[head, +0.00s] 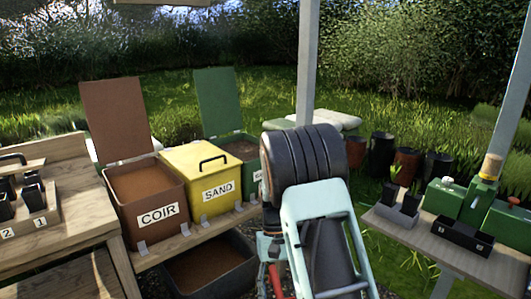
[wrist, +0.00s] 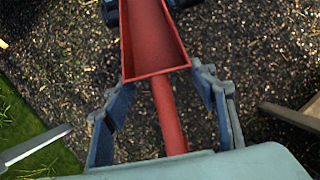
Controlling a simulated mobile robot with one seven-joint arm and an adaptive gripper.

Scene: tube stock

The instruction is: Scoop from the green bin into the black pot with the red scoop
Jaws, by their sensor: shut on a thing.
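The red scoop (wrist: 153,38) is in my gripper (wrist: 166,108), its handle between the two fingers. Its red inside shows bare in the wrist view, with dark ground below. In the head view only a bit of the scoop's red (head: 276,281) shows beside my arm. The green bin (head: 241,147) has its lid raised and brown material inside; my arm hides its right part and most of its label. Small black pots stand in a tray on the left bench (head: 32,198) and in a holder on the right table (head: 409,203); I cannot tell which is the task's pot.
The brown COIR bin (head: 148,204) is open. The yellow SAND bin (head: 208,182) has its lid shut. A dark tub (head: 238,277) sits under the shelf. Green boxes (head: 443,196) stand on the right table. Upright posts (head: 307,60) rise beside my arm.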

